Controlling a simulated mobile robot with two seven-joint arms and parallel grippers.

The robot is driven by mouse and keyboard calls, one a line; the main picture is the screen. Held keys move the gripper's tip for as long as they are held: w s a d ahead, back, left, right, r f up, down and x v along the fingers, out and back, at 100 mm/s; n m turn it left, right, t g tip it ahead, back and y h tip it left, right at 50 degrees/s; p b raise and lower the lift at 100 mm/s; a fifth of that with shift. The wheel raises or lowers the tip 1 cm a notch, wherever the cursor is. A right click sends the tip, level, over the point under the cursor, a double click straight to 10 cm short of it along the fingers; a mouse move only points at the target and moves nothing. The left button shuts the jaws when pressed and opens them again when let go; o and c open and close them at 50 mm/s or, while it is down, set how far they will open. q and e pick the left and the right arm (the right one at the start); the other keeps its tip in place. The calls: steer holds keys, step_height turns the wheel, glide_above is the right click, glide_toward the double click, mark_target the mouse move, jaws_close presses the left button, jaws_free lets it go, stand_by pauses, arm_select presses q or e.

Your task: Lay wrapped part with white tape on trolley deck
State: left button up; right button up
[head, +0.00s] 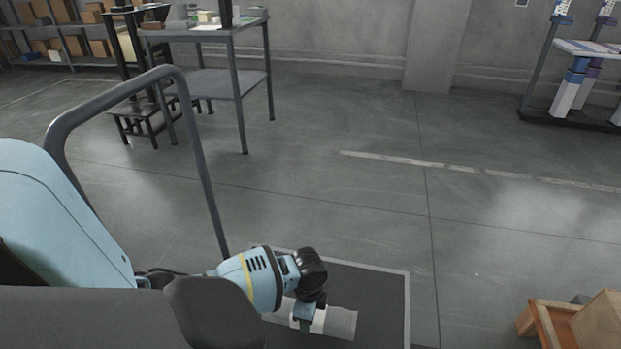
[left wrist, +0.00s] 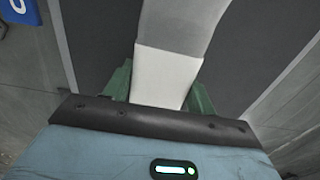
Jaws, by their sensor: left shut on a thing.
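The wrapped part (head: 342,323) is a grey, long piece with a band of white tape (left wrist: 166,76) around it. My left gripper (head: 307,318) is shut on it at the white tape; its green fingers (left wrist: 160,82) sit on both sides in the left wrist view. The part is over the dark trolley deck (head: 372,285), inside its light edge. I cannot tell whether the part touches the deck. My arm hides part of the deck and of the part's near end. My right gripper is not in view.
The trolley's grey tube handle (head: 200,150) rises at the left, close to my left arm. A wooden crate (head: 547,322) with a box stands at lower right. A grey workbench (head: 238,90) is at the back left. Lift columns (head: 573,85) stand at far right. The middle floor is clear.

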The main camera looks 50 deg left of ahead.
arm_select(q)
steer(key=shift+w+a, duration=0.15)
steer(key=shift+w, duration=0.05)
steer(key=f+b, duration=0.1)
steer(key=f, duration=0.1)
steer(key=f+b, duration=0.1)
steer(key=shift+w+a+f+b, duration=0.3)
steer(key=shift+f, duration=0.05)
steer(key=shift+r, duration=0.1)
steer(key=o, duration=1.1)
steer(key=shift+f, duration=0.2)
steer(key=shift+c, duration=0.2)
steer(key=o, duration=0.3)
steer(key=shift+o, duration=0.2)
